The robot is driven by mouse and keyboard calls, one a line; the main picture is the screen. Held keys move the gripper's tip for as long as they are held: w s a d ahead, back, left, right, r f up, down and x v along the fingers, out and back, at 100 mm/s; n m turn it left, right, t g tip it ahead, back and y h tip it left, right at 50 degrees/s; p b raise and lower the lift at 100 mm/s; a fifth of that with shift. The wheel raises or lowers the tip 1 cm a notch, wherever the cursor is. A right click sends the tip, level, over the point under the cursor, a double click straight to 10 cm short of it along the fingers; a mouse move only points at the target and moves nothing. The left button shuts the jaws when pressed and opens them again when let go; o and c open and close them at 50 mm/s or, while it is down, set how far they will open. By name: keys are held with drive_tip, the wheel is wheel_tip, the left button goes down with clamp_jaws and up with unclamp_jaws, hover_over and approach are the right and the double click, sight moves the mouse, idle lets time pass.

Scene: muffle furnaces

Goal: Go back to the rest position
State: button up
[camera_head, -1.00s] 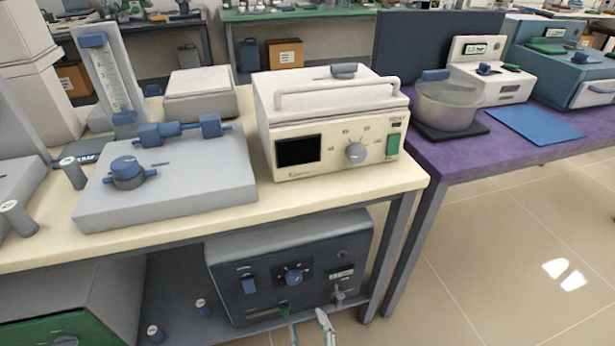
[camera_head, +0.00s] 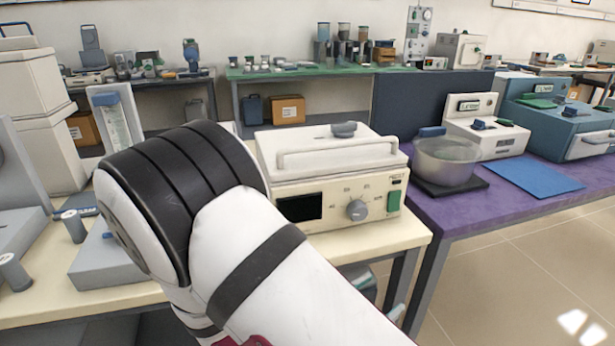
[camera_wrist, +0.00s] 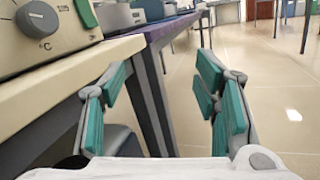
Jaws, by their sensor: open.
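My gripper (camera_wrist: 163,92) shows in the wrist view with its two teal-padded fingers spread apart and nothing between them. It is beside the front edge of the cream-topped bench (camera_wrist: 75,82), with floor and table legs beyond. In the head view my white and black arm rises across the middle, in front of the cream bench. The gripper itself is mostly hidden there behind the arm.
A cream box furnace (camera_head: 335,207) with a dial stands on the cream bench, close to my arm. Right of it is a purple-topped table (camera_head: 450,207) with a clear bowl (camera_head: 447,160) and a blue mat (camera_head: 535,175). The tiled floor (camera_head: 510,270) at right is clear.

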drive_tip(key=s+d+r+m+g+y, duration=0.3)
drive_tip(key=s+d+r+m+g, duration=0.75)
drive_tip(key=m+g, duration=0.25)
drive_tip(key=s+a+r+m+t+y, duration=0.1)
drive_tip(key=s+a+r+m+y, duration=0.15)
drive_tip(key=s+m+y, duration=0.35)
drive_tip(key=s+a+r+m+t+y, duration=0.1)
drive_tip(key=s+r+m+t+y, duration=0.15)
drive_tip(key=s+y, duration=0.45)
wheel_tip(320, 180, up, 24)
drive_tip(key=t+p, duration=0.3)
drive_tip(key=p, duration=1.9)
drive_tip(key=shift+d+r+m, duration=0.15)
drive_tip(key=shift+m, duration=0.2)
drive_tip(key=shift+w, duration=0.1)
